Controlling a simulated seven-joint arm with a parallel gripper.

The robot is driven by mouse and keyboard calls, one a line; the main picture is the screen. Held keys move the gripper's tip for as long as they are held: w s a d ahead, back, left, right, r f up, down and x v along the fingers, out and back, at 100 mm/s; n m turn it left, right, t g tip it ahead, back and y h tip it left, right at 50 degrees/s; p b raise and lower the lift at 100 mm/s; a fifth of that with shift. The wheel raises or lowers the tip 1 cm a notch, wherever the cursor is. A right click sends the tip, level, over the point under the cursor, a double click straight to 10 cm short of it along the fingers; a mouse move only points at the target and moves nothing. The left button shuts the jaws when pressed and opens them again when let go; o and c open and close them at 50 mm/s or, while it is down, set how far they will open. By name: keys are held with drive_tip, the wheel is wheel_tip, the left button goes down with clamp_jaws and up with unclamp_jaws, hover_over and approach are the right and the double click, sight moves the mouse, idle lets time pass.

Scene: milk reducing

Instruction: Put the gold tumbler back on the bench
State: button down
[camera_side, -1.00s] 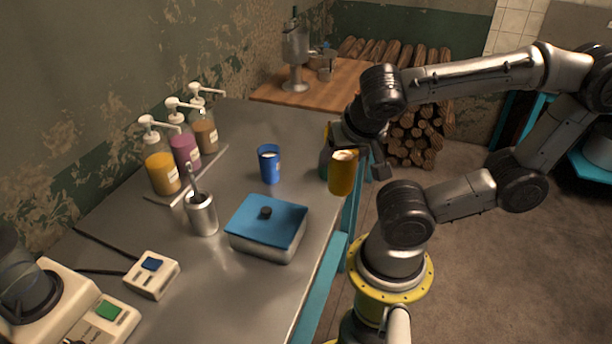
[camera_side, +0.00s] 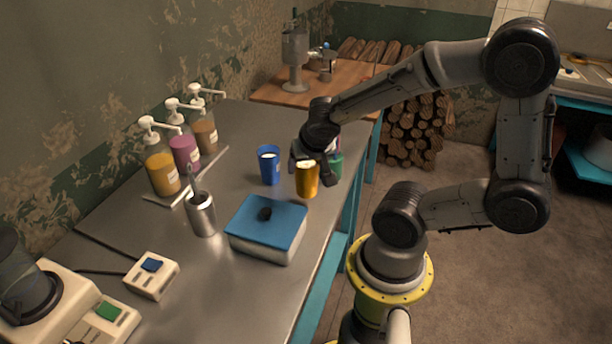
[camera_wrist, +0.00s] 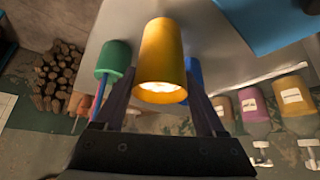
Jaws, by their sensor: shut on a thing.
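The gold tumbler (camera_side: 307,180) is held upright by my gripper (camera_side: 312,168), whose fingers close on its sides. In the side view it is over the metal bench (camera_side: 215,270), right of the blue tumbler. I cannot tell whether its base touches the bench. In the wrist view the gold tumbler (camera_wrist: 161,55) sits between the two fingers (camera_wrist: 163,95), with pale contents at its mouth. The blue tumbler (camera_side: 269,166) stands on the bench. The green tumbler (camera_side: 336,166) is just behind and right of the gold one, partly hidden by my gripper; it also shows in the wrist view (camera_wrist: 115,59).
A blue-lidded box (camera_side: 267,228) stands nearer the camera. A metal pot (camera_side: 202,216) with a utensil and several pump bottles (camera_side: 186,152) are at the left. A switch box (camera_side: 152,275) lies near the front. Bench space between blue tumbler and lidded box is clear.

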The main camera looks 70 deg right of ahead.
sight(306, 176)
drive_tip(key=shift+w+f, duration=0.15)
drive_tip(key=shift+f, duration=1.5)
drive_tip(key=shift+f, duration=0.15)
unclamp_jaws()
drive_tip(key=shift+r, duration=0.25)
drive_tip(key=s+a+r+n+t+y, duration=0.1)
drive_tip(key=s+a+r+n+y, duration=0.1)
drive_tip(key=a+r+n, duration=0.3)
drive_tip(key=s+a+r+n+t+y, duration=0.1)
drive_tip(key=s+a+r+n+y, duration=0.2)
drive_tip(key=a+r+n, duration=0.3)
drive_tip(key=shift+s+a+r, duration=0.7)
drive_tip(key=shift+a+r, duration=0.65)
drive_tip(key=shift+r, duration=0.75)
